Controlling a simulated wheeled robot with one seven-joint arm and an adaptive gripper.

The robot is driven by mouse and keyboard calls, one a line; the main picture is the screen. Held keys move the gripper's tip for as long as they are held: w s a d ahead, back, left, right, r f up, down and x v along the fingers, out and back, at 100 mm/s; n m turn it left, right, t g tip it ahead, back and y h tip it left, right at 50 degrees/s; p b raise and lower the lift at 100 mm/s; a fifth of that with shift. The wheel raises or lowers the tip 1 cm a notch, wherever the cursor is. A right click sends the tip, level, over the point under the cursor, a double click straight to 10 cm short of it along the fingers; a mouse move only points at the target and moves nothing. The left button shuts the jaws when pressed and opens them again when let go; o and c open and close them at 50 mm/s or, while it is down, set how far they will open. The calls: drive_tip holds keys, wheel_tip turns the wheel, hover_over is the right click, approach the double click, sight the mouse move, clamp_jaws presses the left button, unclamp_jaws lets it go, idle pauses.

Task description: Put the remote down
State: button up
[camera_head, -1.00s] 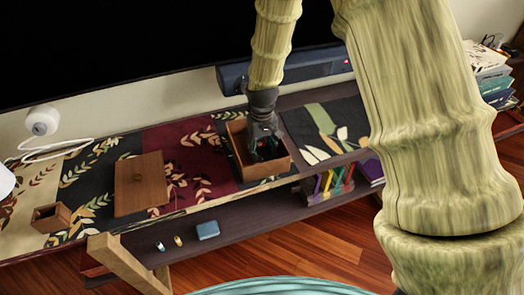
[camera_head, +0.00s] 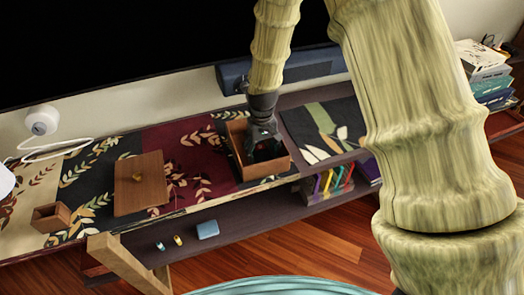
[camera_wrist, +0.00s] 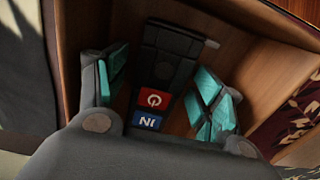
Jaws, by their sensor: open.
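My gripper (camera_head: 264,143) reaches down into the box from above. In the wrist view my gripper (camera_wrist: 163,92) is open, its teal pads standing apart on either side of the remote with gaps. The box's wooden wall (camera_wrist: 258,72) shows at the right of the wrist view. The remote cannot be made out in the head view.
A flat wooden lid (camera_head: 140,190) with a knob lies left of the box on the patterned runner. A small wooden box (camera_head: 51,217) stands at the far left. The dark screen (camera_head: 120,50) and a soundbar (camera_head: 315,66) are behind. Books (camera_head: 328,184) stand on the lower shelf.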

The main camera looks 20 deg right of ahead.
wheel_tip(320, 180, up, 12)
idle(0.6)
